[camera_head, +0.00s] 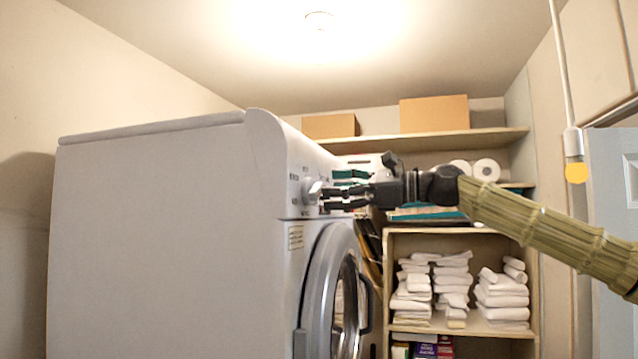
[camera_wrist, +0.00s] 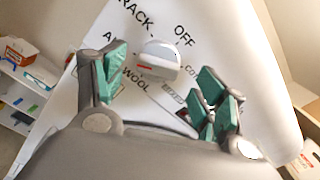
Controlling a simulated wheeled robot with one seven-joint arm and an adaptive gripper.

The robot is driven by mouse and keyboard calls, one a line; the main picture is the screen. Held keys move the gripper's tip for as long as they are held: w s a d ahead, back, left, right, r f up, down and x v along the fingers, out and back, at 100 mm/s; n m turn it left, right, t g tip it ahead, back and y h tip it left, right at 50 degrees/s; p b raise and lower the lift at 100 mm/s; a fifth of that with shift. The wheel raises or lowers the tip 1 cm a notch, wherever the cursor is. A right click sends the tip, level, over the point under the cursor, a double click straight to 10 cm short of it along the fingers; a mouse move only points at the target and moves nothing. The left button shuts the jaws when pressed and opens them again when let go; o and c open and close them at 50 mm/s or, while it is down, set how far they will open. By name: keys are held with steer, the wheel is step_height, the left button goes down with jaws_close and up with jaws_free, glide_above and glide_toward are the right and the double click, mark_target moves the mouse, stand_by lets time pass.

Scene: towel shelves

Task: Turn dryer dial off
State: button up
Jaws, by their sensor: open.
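The white dryer (camera_head: 150,230) stands at left in the head view, its front facing right. Its dial (camera_head: 312,190) sticks out from the upper front panel. In the wrist view the dial (camera_wrist: 160,56) is a white knob with a reddish mark on its lower left side. Printed labels around it include "OFF" to its upper right, "WOOL" below left and a partly cut-off "RACK" above left. My gripper (camera_head: 328,192) is open, its fingers pointing at the dial. In the wrist view its green-padded fingers (camera_wrist: 160,80) lie left and right of the dial; contact is unclear.
The round dryer door (camera_head: 318,290) is below the panel, with a handle at its edge. Wooden shelves (camera_head: 460,232) behind hold white towels (camera_head: 455,280), paper rolls and cardboard boxes (camera_head: 434,113).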

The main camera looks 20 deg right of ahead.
mark_target(319, 186)
steer(key=shift+p+x, duration=0.85)
steer(key=shift+x, duration=1.3)
steer(key=shift+c, duration=0.4)
steer(key=c, duration=0.8)
